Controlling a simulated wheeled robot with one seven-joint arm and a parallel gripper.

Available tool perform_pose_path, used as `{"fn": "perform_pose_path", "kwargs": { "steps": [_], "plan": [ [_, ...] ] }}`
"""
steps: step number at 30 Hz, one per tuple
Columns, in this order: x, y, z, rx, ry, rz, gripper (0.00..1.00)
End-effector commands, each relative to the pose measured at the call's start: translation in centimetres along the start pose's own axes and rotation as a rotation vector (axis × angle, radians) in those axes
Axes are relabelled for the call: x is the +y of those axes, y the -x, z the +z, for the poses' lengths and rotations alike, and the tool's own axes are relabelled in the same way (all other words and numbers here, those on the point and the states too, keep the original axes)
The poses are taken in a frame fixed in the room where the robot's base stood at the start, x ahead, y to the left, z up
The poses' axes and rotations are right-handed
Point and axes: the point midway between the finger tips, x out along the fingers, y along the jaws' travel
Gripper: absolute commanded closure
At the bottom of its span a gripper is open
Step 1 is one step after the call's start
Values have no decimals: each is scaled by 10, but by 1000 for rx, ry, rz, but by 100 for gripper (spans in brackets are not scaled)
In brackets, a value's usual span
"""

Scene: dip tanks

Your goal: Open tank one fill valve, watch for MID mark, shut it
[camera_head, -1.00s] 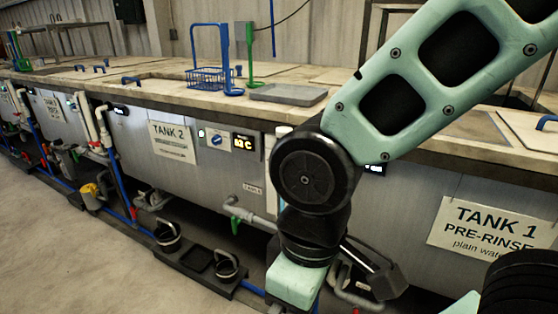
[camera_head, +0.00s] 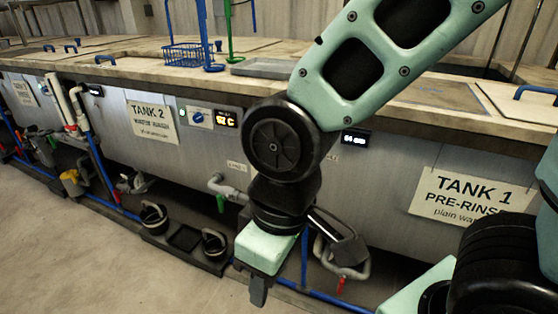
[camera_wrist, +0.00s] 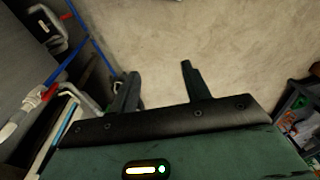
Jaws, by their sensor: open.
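Tank 1 (camera_head: 388,185) is the grey tank at the right, with its "TANK 1 PRE-RINSE" sign (camera_head: 468,196) partly cut off by my arm. A small lit display (camera_head: 355,138) sits near its top edge; its text is too small to read. A red valve handle (camera_head: 341,285) hangs on grey pipework below this tank. I cannot tell which handle is the fill valve. My gripper (camera_wrist: 158,84) is open and empty, pointing down over bare floor. In the wrist view a pipe with a red part (camera_wrist: 46,95) is to its left, apart from the fingers.
Tank 2 (camera_head: 120,155) stands to the left, with a green valve handle (camera_head: 221,203) near it. Blue pipe (camera_head: 345,301) runs low along the tanks. Black containers (camera_head: 213,243) stand on a low tray. A shelf with items (camera_wrist: 300,125) is at the wrist view's right. Floor is clear at front left.

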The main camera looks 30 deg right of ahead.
Motion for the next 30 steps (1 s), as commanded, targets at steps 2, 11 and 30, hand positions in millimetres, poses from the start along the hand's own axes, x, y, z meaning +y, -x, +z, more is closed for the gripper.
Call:
{"fn": "perform_pose_path", "kwargs": {
  "steps": [2,11,30],
  "plan": [
    [-2,-34,-25,81,-64,-43,58],
    [61,-141,-158,574,-514,-37,58],
    [306,-258,-112,1194,-1077,1154,58]
  ]
}}
